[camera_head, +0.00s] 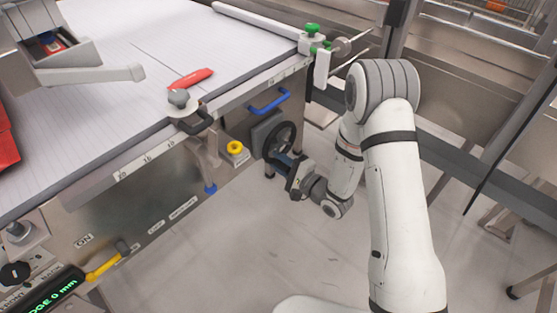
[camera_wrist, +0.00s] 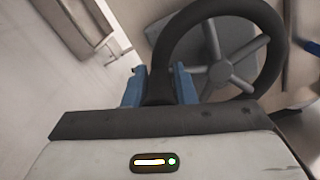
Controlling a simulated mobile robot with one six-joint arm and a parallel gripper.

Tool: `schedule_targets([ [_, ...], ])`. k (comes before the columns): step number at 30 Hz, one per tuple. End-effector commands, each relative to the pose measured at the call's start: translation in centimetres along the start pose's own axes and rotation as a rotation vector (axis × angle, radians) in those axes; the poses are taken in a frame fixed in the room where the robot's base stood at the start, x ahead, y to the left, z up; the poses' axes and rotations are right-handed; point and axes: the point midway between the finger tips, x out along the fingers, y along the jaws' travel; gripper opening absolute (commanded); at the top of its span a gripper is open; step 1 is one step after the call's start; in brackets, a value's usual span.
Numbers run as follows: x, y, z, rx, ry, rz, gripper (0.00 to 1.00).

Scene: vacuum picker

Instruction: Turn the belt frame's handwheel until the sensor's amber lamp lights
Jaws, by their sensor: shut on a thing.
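The black handwheel (camera_head: 281,139) sits on the side of the belt frame (camera_head: 140,165), below the blue handle. In the wrist view the spoked handwheel (camera_wrist: 222,72) fills the upper right. My gripper (camera_head: 285,160) is at the wheel's lower edge. In the wrist view the blue fingers of my gripper (camera_wrist: 158,86) stand on both sides of the wheel's rim, shut on it. I cannot make out a lit amber lamp in either view. A dark display (camera_head: 45,293) at the lower left reads "EDGE 0 mm" in green.
A blue handle (camera_head: 269,102) is just above the wheel, and a yellow knob (camera_head: 235,148) is to its left. A bracket with green knobs (camera_head: 312,29) is at the belt's far corner. Floor below the wheel is clear.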

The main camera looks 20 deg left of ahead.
Motion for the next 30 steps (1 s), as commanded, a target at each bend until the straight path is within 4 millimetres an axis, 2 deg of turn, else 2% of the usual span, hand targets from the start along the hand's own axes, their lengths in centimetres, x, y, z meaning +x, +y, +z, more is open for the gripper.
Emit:
schedule_targets([
  [1,0.3,-0.3,0.0,-0.006,-0.003,-0.007,0.0],
  [2,0.3,-0.3,0.0,-0.006,-0.003,-0.007,0.26],
  [7,0.1,-0.3,-0.1,-0.005,0.0,-0.006,0.4],
  [17,-0.5,-0.3,-0.3,-0.003,0.004,-0.005,0.41],
  [30,-7.0,-0.3,-0.5,-0.003,0.006,-0.005,0.41],
])
